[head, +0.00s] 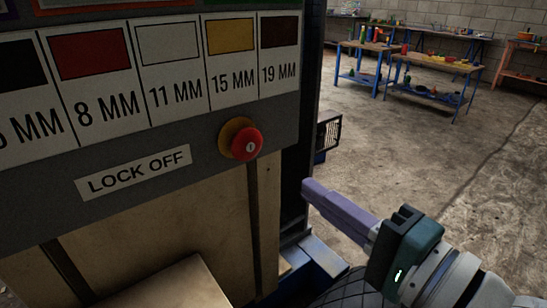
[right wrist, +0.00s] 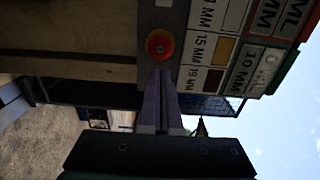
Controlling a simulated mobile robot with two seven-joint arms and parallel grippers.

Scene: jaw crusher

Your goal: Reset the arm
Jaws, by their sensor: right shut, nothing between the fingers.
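My right gripper (head: 312,190) is shut and empty. In the head view it comes in from the lower right, its purple fingers pointing left at the machine's edge, below and right of the red button (head: 247,144). In the right wrist view the closed fingers (right wrist: 162,78) reach up, with their tips just below the red button (right wrist: 159,44) in the picture. I cannot tell the exact gap between them. The button sits on a yellow base beside the "LOCK OFF" label (head: 134,172). My left gripper is not in view.
The machine's grey panel (head: 210,150) carries a size chart (head: 165,75). A dark post (head: 301,100) stands at its right edge, with a small caged part (head: 329,133) beyond. Blue-legged tables (head: 437,62) with tools stand far back. The concrete floor (head: 410,140) between is clear.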

